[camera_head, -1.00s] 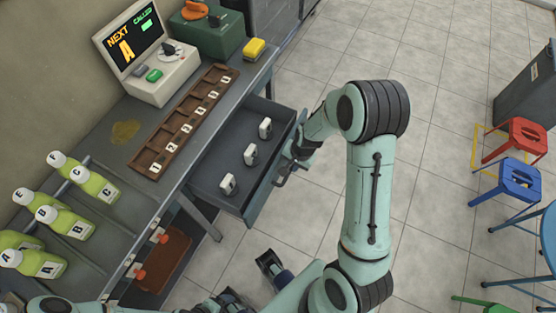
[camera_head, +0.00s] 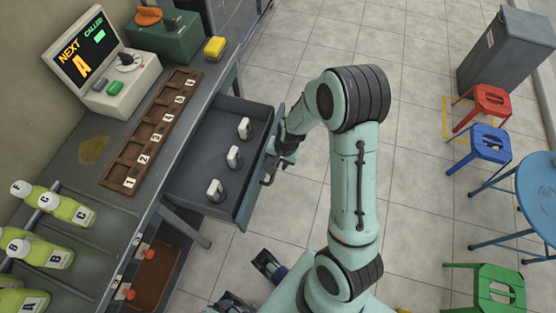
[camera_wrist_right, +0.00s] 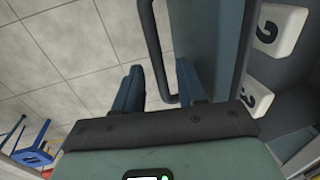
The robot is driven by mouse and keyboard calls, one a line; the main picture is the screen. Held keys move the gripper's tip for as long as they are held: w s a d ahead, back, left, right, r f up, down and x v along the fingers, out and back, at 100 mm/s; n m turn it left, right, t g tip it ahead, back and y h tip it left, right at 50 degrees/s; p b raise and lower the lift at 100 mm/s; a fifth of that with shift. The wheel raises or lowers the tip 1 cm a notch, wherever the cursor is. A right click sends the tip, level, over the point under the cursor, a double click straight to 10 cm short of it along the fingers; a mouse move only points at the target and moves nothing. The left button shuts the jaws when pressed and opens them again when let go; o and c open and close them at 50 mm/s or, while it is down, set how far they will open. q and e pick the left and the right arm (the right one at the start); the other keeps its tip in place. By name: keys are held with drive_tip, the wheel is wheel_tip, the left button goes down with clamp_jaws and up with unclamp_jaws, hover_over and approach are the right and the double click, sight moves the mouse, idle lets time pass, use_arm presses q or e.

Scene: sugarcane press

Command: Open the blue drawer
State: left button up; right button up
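The blue drawer (camera_head: 187,198) is pulled out from under the grey counter, with its dark inside showing. Three white number tags stand in it: a near one (camera_head: 215,191), a middle one (camera_head: 234,157) and a far one (camera_head: 245,128). The drawer's blue front panel shows in the right wrist view (camera_wrist_right: 212,35). My right gripper (camera_head: 268,172) is at the outside of this front. In the right wrist view, the dark handle (camera_wrist_right: 154,45) reaches between its two separated fingers (camera_wrist_right: 160,85). Firm contact cannot be made out. My left gripper is not identifiable.
The counter carries a display machine (camera_head: 105,70), a wooden tray of numbered slots (camera_head: 150,135), a green box (camera_head: 170,38), a yellow block (camera_head: 215,48) and several green bottles (camera_head: 70,210). Red (camera_head: 491,102), blue (camera_head: 491,145) and green (camera_head: 498,287) stools stand right. Tiled floor between is clear.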

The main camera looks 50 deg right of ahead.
use_arm(q)
drive_tip(key=shift+w+r+p, duration=0.25)
drive_tip(key=shift+r+p, duration=0.5)
drive_tip(key=shift+w+r+p, duration=0.2)
drive_tip(key=shift+r+p, duration=0.55)
drive_tip(key=shift+r, duration=0.05)
drive_tip(key=shift+w+r+p, duration=0.25)
drive_tip(key=shift+r+p, duration=0.5)
use_arm(e)
wheel_tip(320, 180, up, 13)
drive_tip(key=s, duration=0.2)
drive_tip(key=shift+s+d, duration=0.15)
drive_tip(key=shift+d, duration=0.3)
